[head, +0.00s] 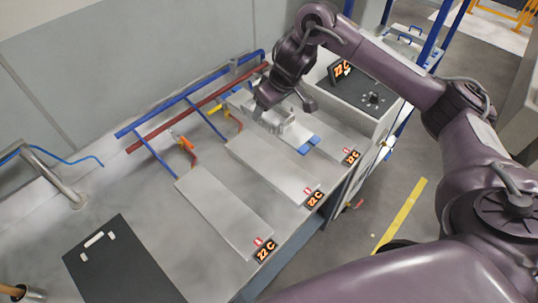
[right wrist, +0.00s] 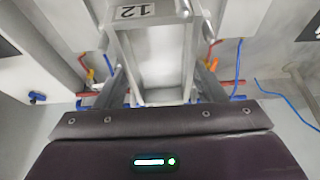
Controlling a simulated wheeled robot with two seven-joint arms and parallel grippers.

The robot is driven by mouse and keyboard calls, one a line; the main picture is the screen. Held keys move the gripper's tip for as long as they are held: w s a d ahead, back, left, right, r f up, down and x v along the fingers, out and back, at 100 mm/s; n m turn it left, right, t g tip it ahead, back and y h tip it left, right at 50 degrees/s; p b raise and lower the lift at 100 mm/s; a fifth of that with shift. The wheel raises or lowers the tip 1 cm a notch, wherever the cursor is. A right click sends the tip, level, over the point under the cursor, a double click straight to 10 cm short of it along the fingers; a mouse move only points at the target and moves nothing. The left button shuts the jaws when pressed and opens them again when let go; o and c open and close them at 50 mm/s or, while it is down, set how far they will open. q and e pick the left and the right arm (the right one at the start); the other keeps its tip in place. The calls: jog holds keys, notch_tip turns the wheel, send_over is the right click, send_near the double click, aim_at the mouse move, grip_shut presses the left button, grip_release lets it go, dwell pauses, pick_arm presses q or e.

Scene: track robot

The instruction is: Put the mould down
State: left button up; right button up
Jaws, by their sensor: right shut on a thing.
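The mould (right wrist: 150,50) is a grey metal frame with a plate marked 12, seen between my fingers in the right wrist view. In the head view the mould (head: 294,130) shows as a grey metal block below my right gripper (head: 270,112), which is shut on it. It is over the far end of the grey plates on the bench, near the middle plate (head: 270,168) and the far plate (head: 338,138). I cannot tell whether it touches a plate. My gripper partly hides it. My left gripper is not in view.
A bare near plate (head: 222,210) lies on the bench. Orange-marked black signs (head: 266,250) stand at the plates' front ends. Red and blue pipes (head: 190,95) run along the wall. A black board (head: 120,265) lies at lower left. A grey cabinet (head: 360,100) stands beyond the plates.

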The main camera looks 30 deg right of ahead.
jog(key=shift+w+d+f+b, duration=0.15)
jog(key=shift+f+b, duration=0.65)
jog(key=shift+f, duration=4.2)
jog(key=shift+s+d+f+b, duration=0.1)
jog(key=shift+f+b, duration=0.65)
jog(key=shift+f, duration=4.2)
jog(key=shift+f, duration=0.1)
jog(key=o, duration=1.4)
jog(key=shift+f, duration=0.1)
jog(key=shift+o, duration=0.6)
